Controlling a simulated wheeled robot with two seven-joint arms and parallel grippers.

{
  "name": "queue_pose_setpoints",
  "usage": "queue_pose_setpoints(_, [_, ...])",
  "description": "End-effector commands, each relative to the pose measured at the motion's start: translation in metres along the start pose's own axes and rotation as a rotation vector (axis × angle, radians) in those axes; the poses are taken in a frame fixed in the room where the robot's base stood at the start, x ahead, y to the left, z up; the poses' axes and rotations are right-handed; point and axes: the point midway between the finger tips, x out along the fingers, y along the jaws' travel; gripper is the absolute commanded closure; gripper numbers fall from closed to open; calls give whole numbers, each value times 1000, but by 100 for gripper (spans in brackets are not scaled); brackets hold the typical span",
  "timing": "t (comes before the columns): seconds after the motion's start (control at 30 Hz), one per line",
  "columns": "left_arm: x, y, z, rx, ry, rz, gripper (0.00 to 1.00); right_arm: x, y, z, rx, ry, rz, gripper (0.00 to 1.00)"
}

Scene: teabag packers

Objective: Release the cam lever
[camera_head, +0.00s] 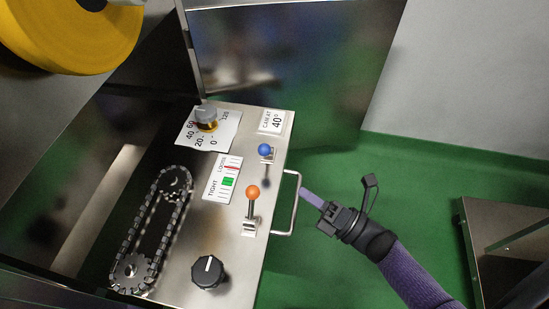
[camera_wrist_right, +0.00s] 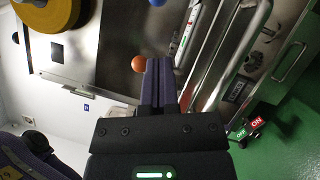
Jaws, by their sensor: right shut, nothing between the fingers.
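A lever with an orange ball knob (camera_head: 252,191) stands on a bracket on the steel panel (camera_head: 222,249). A second lever with a blue ball knob (camera_head: 265,150) stands farther up the panel. I cannot tell by a label which one is the cam lever. My right gripper (camera_head: 307,192) is shut and empty, to the right of the panel edge and its bar handle, apart from both levers. In the right wrist view the shut fingers (camera_wrist_right: 158,65) point up the picture; the orange knob (camera_wrist_right: 139,63) appears just left of their tips and the blue knob (camera_wrist_right: 157,2) at the top edge. My left gripper is not in view.
A bar handle (camera_head: 295,203) sticks out from the panel's right edge, between the orange lever and my right gripper. The panel also has a chain drive (camera_head: 159,225), a black dial (camera_head: 208,272), a brass-coloured knob (camera_head: 206,121) and a tight/loose gauge (camera_head: 222,179).

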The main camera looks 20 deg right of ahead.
Motion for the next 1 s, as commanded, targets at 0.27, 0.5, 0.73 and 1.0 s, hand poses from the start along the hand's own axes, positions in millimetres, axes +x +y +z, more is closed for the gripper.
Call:
queue_pose_setpoints(0.27, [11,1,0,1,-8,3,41,47,-2,-1,2,0,2,100])
queue_pose_setpoints(0.5, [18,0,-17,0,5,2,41,87,-2,-1,2,0,0,100])
queue_pose_setpoints(0.73, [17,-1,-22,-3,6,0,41,98,-1,0,3,-1,-1,100])
queue_pose_setpoints(1.0, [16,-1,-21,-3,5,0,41,98,0,0,3,-1,-1,100])
